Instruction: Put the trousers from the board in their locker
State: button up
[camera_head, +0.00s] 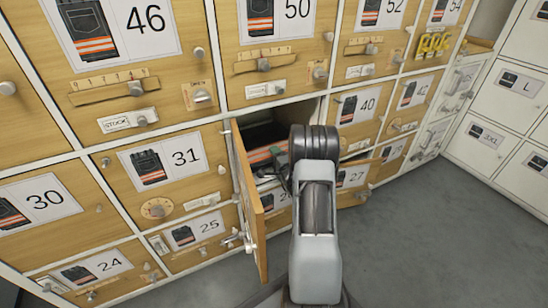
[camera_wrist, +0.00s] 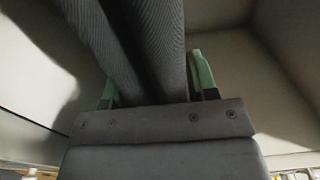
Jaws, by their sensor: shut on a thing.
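The trousers (camera_head: 262,155) show in the head view as a dark bundle with an orange band, inside an open locker in the middle row. In the wrist view they are dark grey ribbed cloth (camera_wrist: 158,45) between the green fingers of my gripper (camera_wrist: 155,85). My gripper is shut on them, inside the light-walled compartment (camera_wrist: 235,65). In the head view my arm hides most of the gripper and part of the opening. The locker door (camera_head: 247,195) stands open on the left side, its number turned out of sight. The board is not in view.
Closed wooden lockers with number cards, such as 31 (camera_head: 170,165) and 40 (camera_head: 358,107), surround the opening. The open door stands close on the left of my arm. White lockers (camera_head: 510,110) stand at the right. The grey floor (camera_head: 440,225) is clear.

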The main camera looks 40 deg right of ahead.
jog(key=o, duration=1.4)
jog(key=shift+c, duration=0.2)
jog(key=shift+r, duration=0.15)
jog(key=s+a+p, duration=0.1)
jog(key=s+p, duration=0.2)
jog(key=s, duration=0.9)
jog(key=shift+a, duration=0.35)
